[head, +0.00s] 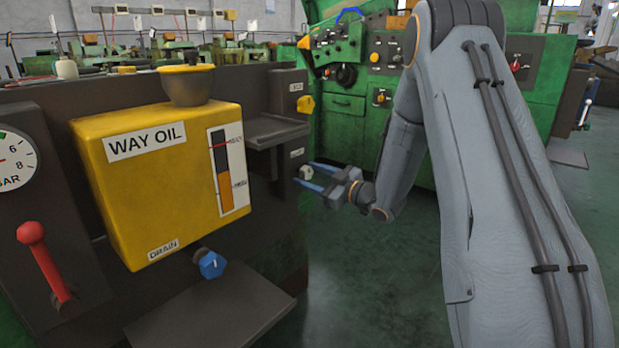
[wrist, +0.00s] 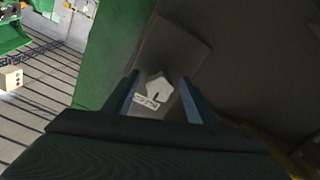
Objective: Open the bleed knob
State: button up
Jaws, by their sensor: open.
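A small white knob (head: 306,173) sits on the dark side panel, beside the yellow oil box. In the wrist view the white knob (wrist: 159,88) is a pale angular shape with a dark mark, next to a small white label (wrist: 146,102). I cannot read that label clearly enough to confirm it is the bleed knob. My gripper (head: 304,172) is open with its blue fingers on either side of the knob. In the wrist view the knob shows between the two fingers. I cannot tell whether either finger touches it.
A yellow way oil box (head: 165,190) stands left, with a blue drain knob (head: 211,264) beneath it. A yellow knob (head: 305,104) is higher on the dark panel. A red lever (head: 45,262) is far left. Green floor (head: 370,270) is open below my arm.

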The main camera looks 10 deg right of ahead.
jog(key=c, duration=1.1)
jog(key=shift+p, duration=0.35)
jog(key=shift+o, duration=0.2)
jog(key=m+p, duration=0.3)
jog(key=p, duration=0.1)
jog(key=shift+s+a+r+m, duration=0.1)
jog(key=shift+r+m, duration=0.1)
jog(key=shift+m, duration=0.2)
jog(key=m+p, duration=0.4)
jog(key=m, duration=0.1)
jog(key=shift+a+p, duration=0.1)
jog(key=shift+p, duration=0.3)
jog(key=m+p, duration=0.3)
jog(key=m, duration=0.2)
jog(key=shift+a+m+p, duration=0.1)
jog(key=shift+m+p, duration=0.7)
jog(key=shift+m, duration=1.2)
